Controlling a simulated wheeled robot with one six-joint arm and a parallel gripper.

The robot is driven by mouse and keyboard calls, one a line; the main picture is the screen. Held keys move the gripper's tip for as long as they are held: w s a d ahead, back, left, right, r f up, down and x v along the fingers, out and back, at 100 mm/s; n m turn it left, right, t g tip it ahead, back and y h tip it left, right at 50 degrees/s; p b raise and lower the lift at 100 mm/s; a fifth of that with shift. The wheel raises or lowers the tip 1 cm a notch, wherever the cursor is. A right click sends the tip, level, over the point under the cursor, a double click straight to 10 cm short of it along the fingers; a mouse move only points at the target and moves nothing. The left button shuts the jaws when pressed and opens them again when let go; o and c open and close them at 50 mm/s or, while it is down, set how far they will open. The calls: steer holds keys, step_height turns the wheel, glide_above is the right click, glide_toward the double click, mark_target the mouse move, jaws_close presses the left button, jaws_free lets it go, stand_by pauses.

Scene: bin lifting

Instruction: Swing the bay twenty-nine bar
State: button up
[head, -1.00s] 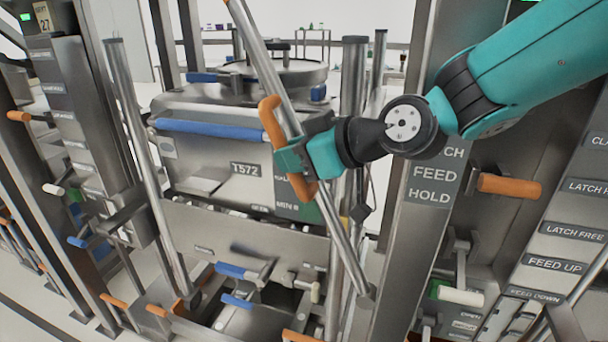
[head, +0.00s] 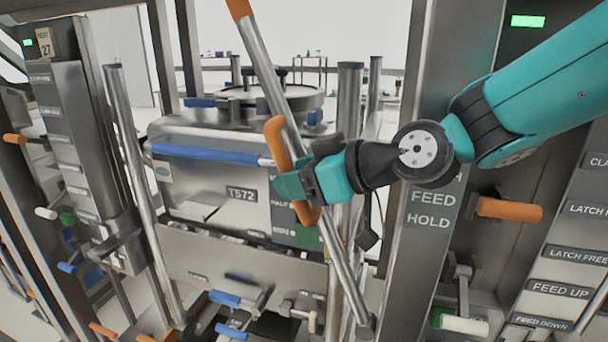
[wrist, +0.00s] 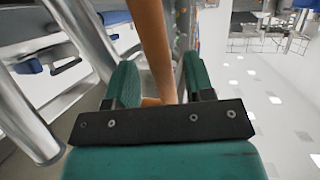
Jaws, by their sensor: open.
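A long metal bar (head: 258,58) with an orange tip slants down from upper left to lower right in front of the T572 bin (head: 225,193). An orange handle (head: 277,140) sits along its middle; it also shows in the wrist view (wrist: 153,45). My gripper (head: 292,186) is at the lower part of this handle. In the wrist view my gripper (wrist: 158,85) has its two green fingers on either side of the handle, open, with a gap at least on the left. No bay number for this bar is legible.
A sign (head: 45,48) reading 27 stands on the left post. A steel post (head: 430,215) marked FEED and HOLD stands right of the bar. An orange handle (head: 508,209) juts out beyond it. Another slanted metal bar (head: 140,190) stands left of the bin.

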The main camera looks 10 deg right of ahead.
steer(key=b+v, duration=0.1)
steer(key=v, duration=1.6)
steer(key=shift+s+d+r, duration=0.1)
